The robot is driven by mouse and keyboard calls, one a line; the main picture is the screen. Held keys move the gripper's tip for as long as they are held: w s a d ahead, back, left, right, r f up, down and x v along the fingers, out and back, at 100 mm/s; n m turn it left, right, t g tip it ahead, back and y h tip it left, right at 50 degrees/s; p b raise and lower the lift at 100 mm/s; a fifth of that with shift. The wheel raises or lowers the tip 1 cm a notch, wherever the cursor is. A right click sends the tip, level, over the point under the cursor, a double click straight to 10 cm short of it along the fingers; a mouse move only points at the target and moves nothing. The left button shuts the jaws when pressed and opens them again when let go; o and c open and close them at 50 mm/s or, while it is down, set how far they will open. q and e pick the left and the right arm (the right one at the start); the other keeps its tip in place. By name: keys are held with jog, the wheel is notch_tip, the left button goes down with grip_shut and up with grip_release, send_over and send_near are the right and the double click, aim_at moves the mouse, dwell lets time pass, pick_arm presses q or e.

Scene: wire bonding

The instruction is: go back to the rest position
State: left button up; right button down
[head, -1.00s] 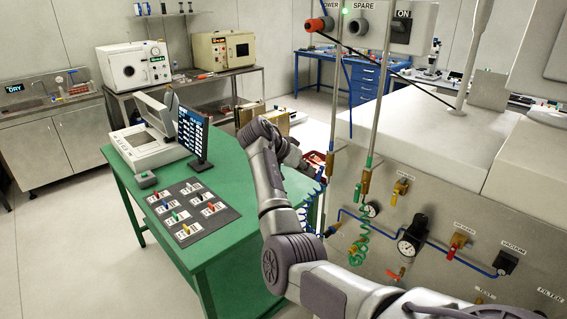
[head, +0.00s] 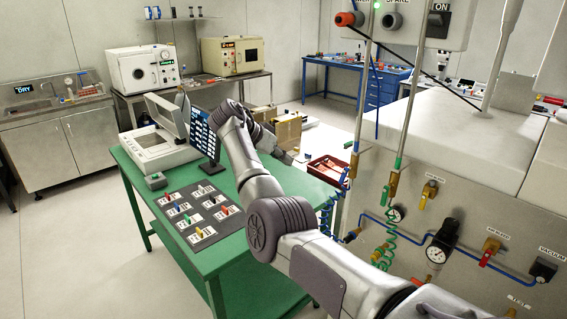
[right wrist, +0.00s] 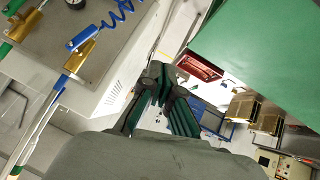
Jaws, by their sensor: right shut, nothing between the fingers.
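My right arm reaches in from the lower right of the head view, over the right edge of the green table (head: 265,292). Its gripper (head: 287,157) is at the arm's far end, small and partly hidden behind the wrist. In the right wrist view my right gripper (right wrist: 163,75) has its dark fingers together, with nothing between them. It is in the air, apart from the table's edge and the red tray (right wrist: 200,66). My left gripper does not show.
The grey panel with valves, gauges and coiled hoses (head: 383,245) stands close to the right of my arm. The red tray (head: 327,170) lies beyond the arm. A monitor (head: 203,135), a white machine (head: 160,148) and a dark mat (head: 188,234) are on the table.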

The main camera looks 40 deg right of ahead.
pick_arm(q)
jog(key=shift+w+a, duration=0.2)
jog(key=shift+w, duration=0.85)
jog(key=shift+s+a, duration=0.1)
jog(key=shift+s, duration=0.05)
